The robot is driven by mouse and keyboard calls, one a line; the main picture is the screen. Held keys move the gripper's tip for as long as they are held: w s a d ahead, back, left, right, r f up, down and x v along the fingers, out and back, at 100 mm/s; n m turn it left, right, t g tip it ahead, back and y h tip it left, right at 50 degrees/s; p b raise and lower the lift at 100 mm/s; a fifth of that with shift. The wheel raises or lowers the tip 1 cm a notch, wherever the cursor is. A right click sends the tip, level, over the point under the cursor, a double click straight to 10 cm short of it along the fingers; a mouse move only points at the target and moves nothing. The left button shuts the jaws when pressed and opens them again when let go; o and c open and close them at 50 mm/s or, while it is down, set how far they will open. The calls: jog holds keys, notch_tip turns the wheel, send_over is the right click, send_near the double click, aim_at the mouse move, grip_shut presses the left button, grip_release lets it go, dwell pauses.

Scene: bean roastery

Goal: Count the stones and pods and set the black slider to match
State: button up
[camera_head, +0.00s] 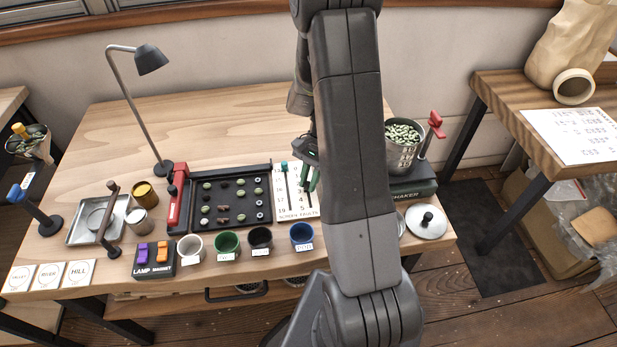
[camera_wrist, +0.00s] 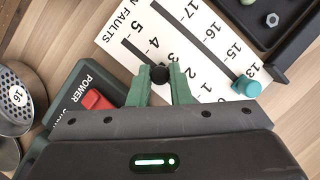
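The white faults board (camera_head: 297,207) lies right of the black sorting tray (camera_head: 262,212); its printed scale also shows in the wrist view (camera_wrist: 206,62). My gripper (camera_head: 312,160) is over the board. In the wrist view its green fingers (camera_wrist: 160,77) sit on both sides of the black slider knob (camera_wrist: 159,74) and appear closed on it, near the 3 and 4 marks. A teal slider knob (camera_head: 284,167) is on the other scale, near the 13 in the wrist view (camera_wrist: 247,87). The tray holds green beans, dark pieces, brown pods and grey nuts (camera_wrist: 272,19).
A red-handled device (camera_head: 178,200) borders the tray. White, green, black and blue cups (camera_head: 302,235) stand in front. A shaker base (camera_head: 412,183) with a bean-filled metal cup (camera_head: 403,155) is to the right, by a lid (camera_head: 427,222). A lamp (camera_head: 135,105) stands behind left.

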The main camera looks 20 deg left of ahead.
jog(key=o, duration=0.4)
jog(key=shift+o, duration=0.2)
jog(key=shift+r, duration=0.1)
jog(key=v, duration=1.3)
jog(key=shift+w+r, duration=0.25)
jog(key=shift+r, duration=0.05)
jog(key=shift+f, duration=0.1)
jog(key=x, duration=1.3)
jog(key=shift+s+f, duration=0.15)
jog(key=shift+s, duration=0.05)
jog(key=shift+a+f, duration=0.1)
jog(key=shift+f, duration=0.1)
jog(key=shift+w+a, duration=0.2)
jog(key=shift+w, duration=0.2)
jog(key=shift+r, duration=0.1)
